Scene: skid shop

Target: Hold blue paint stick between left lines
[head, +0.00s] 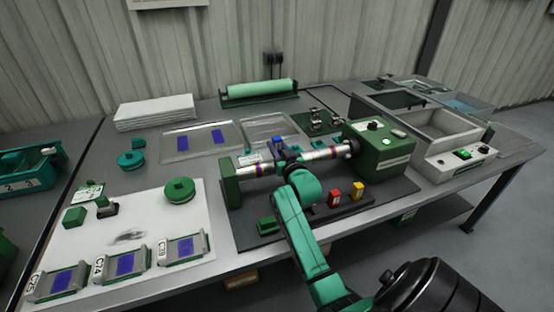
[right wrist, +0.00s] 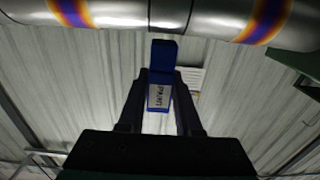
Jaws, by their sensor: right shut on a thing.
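The blue paint stick (right wrist: 162,75) is held upright between the fingers of my right gripper (right wrist: 160,105), its label facing the wrist camera. In the right wrist view its top end is just below the metal tube (right wrist: 170,12), between two thin dark lines; I cannot tell if it touches. In the head view the stick's blue end (head: 278,141) shows by the tube (head: 318,154), left of its middle, with my right gripper (head: 282,153) beside it. Which lines are the left ones is too small to tell. My left gripper is not in view.
A green motor box (head: 380,148) bears the tube's right end and a green post (head: 230,180) its left. Red (head: 334,198) and yellow (head: 357,190) blocks stand in front, right of my forearm. A white sheet (head: 135,215) with small parts lies left.

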